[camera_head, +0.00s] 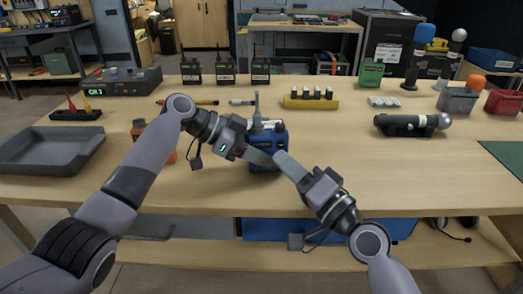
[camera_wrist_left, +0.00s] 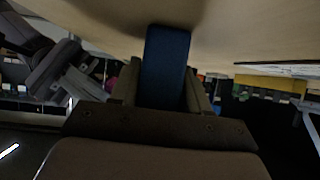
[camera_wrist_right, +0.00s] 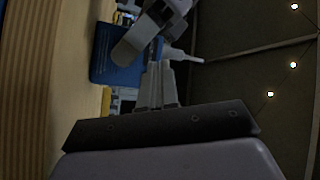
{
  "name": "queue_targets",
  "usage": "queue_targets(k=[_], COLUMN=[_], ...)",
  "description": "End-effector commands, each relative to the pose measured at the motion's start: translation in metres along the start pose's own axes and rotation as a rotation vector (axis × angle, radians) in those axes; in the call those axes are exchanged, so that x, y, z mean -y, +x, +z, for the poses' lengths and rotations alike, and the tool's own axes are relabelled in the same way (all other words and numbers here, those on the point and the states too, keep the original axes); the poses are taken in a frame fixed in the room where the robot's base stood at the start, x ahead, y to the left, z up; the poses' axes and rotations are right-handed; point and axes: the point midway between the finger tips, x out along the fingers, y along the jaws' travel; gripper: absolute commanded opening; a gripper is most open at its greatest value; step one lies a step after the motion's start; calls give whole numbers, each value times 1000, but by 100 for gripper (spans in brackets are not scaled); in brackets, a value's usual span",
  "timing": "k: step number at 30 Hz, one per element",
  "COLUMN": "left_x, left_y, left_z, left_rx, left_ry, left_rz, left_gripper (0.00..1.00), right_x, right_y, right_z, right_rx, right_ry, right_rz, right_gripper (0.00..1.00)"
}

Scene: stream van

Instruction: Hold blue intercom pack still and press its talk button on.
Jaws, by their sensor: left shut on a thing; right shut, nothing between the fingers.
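The blue intercom pack (camera_head: 268,143) stands upright near the front middle of the table, with a grey antenna on top. My left gripper (camera_head: 268,160) is shut on the pack from its left; the left wrist view shows the blue body (camera_wrist_left: 167,68) between the two fingers. My right gripper (camera_head: 280,158) is shut and empty, with its tips close to the pack's front right in the head view. In the right wrist view the pack (camera_wrist_right: 118,55) lies beyond the closed fingertips (camera_wrist_right: 160,66). I cannot tell whether they touch it. The talk button is not clearly seen.
An orange pack (camera_head: 168,152) stands behind my left forearm. A grey tray (camera_head: 50,150) is at the left. A yellow battery rack (camera_head: 310,103) stands behind the blue pack, and a black microphone (camera_head: 410,123) lies to the right. The table's front right is clear.

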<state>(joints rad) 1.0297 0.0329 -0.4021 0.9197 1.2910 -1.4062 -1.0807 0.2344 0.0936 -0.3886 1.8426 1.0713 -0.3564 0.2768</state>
Motion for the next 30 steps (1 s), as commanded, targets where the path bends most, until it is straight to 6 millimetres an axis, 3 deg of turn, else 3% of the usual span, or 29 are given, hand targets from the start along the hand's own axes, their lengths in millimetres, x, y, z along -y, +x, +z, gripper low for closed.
queue_targets(k=[7, 30], left_x=[0, 0], left_y=[0, 0], left_z=[0, 0], left_rx=[0, 0], left_ry=[0, 0], left_rz=[-1, 0], left_gripper=[12, 12], right_x=[-6, -7], right_y=[12, 13], right_z=[-7, -7], right_rx=[-1, -1], right_ry=[-1, 0], right_rz=[1, 2], right_gripper=[0, 0])
